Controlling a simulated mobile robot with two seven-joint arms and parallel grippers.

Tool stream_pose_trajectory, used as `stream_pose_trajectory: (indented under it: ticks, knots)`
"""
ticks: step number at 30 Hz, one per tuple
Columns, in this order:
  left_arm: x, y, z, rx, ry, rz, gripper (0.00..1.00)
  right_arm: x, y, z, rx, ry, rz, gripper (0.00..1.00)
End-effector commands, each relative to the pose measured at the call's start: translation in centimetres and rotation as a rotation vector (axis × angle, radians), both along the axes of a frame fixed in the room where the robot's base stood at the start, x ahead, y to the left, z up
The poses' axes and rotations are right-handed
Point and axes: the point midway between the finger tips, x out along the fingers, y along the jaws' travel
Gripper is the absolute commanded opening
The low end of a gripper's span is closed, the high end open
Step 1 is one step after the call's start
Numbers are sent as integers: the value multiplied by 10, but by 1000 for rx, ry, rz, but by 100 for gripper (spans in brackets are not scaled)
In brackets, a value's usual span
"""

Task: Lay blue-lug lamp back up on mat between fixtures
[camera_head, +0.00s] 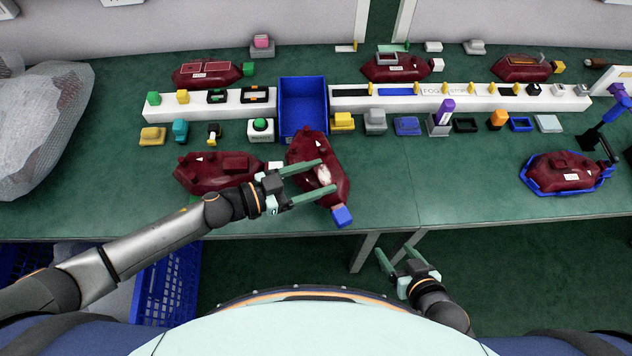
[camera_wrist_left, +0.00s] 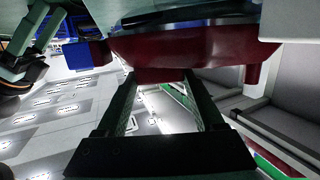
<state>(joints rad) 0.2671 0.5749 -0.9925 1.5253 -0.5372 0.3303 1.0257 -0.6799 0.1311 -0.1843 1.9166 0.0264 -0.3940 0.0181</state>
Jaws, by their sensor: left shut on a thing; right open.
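The blue-lug lamp is a dark red housing (camera_head: 304,146) with a blue lug (camera_head: 342,216) at its near end. It is tilted in the head view, with its near end over the table's front edge. My left gripper (camera_head: 328,178) is shut on it, a finger to each side of a pale patch. In the left wrist view the red housing (camera_wrist_left: 190,48) and blue lug (camera_wrist_left: 85,54) show above the fingers (camera_wrist_left: 162,88). My right gripper (camera_head: 397,264) is open and empty, in front of the table edge. The green mat surface (camera_head: 440,185) right of the lamp is bare.
A white-lug red lamp (camera_head: 200,172) lies left of the held lamp. A blue fixture (camera_head: 532,182) holds another red lamp (camera_head: 565,170) at right. Behind are a blue bin (camera_head: 303,95), a white rail (camera_head: 420,103) and several small coloured parts. A wrapped bundle (camera_head: 40,125) stands far left.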

Motion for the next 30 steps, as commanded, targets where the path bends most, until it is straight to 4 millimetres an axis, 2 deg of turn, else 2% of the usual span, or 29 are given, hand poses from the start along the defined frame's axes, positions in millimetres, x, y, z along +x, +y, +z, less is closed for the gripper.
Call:
stream_pose_trajectory:
  ticks: [1, 5, 17, 18, 25, 30]
  knots:
    - [0, 0, -13, -1, -2, -1, 0, 0, 0, -14, 0, 0, 0, 71]
    - [0, 0, -24, -1, -2, 0, 0, 0, 0, -28, 0, 2, 0, 71]
    - [0, 0, -25, -1, -2, 1, 0, 0, 0, -28, 0, 2, 0, 71]
    - [0, 0, -25, 1, 0, 1, 74, 0, 0, -27, 0, 2, 0, 71]
    - [0, 0, -25, 1, 1, 1, 99, 0, 0, -27, 0, 1, 0, 71]
    - [0, 0, -25, 1, 1, 1, 99, 0, 0, -27, 0, 1, 0, 71]
